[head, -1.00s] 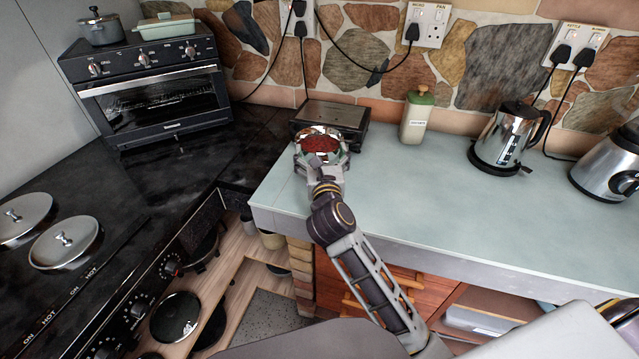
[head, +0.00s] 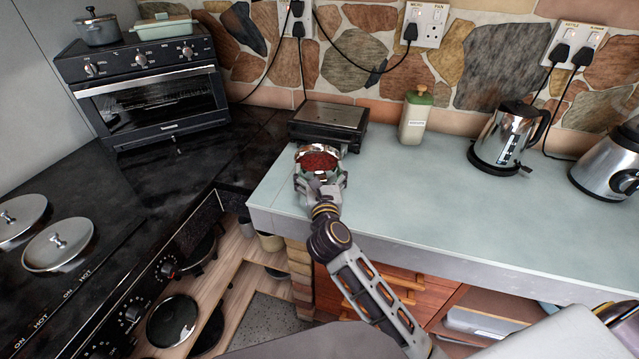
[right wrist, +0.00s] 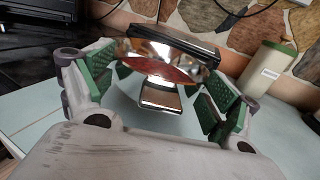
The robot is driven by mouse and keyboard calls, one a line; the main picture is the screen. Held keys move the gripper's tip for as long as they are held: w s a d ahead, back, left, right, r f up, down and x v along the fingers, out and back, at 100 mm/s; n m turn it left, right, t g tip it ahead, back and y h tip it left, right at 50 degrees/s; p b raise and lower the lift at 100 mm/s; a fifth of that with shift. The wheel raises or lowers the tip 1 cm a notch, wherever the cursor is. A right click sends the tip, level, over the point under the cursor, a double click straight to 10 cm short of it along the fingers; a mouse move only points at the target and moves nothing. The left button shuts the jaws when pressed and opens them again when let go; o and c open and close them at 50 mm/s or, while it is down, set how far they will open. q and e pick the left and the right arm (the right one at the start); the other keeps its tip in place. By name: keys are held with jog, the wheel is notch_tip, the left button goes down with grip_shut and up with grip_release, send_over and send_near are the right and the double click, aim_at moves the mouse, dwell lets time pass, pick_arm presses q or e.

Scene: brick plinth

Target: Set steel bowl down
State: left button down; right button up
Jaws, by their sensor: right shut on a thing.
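The steel bowl (head: 301,172) is shiny and holds a red, grainy filling. It is near the left end of the pale worktop (head: 440,200), just in front of the dark flat scale-like device (head: 330,117). My right gripper (head: 321,182) is shut on the bowl from the front side. In the right wrist view the bowl (right wrist: 165,52) lies between the green-padded fingers of my right gripper (right wrist: 162,98). I cannot tell whether its base touches the worktop. My left gripper is not in view.
A cream jar with a green lid (head: 413,120), a kettle (head: 500,137) and a blender (head: 612,165) stand along the back. The worktop right of the bowl is clear.

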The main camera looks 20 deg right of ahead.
notch_tip(320, 180, down, 2)
jog(key=shift+f+b, duration=0.25)
jog(key=shift+b, duration=0.1)
jog(key=shift+f, duration=0.55)
jog(key=o, duration=1.1)
jog(key=shift+f, duration=0.15)
jog(key=shift+c, duration=0.2)
jog(key=shift+o, duration=1)
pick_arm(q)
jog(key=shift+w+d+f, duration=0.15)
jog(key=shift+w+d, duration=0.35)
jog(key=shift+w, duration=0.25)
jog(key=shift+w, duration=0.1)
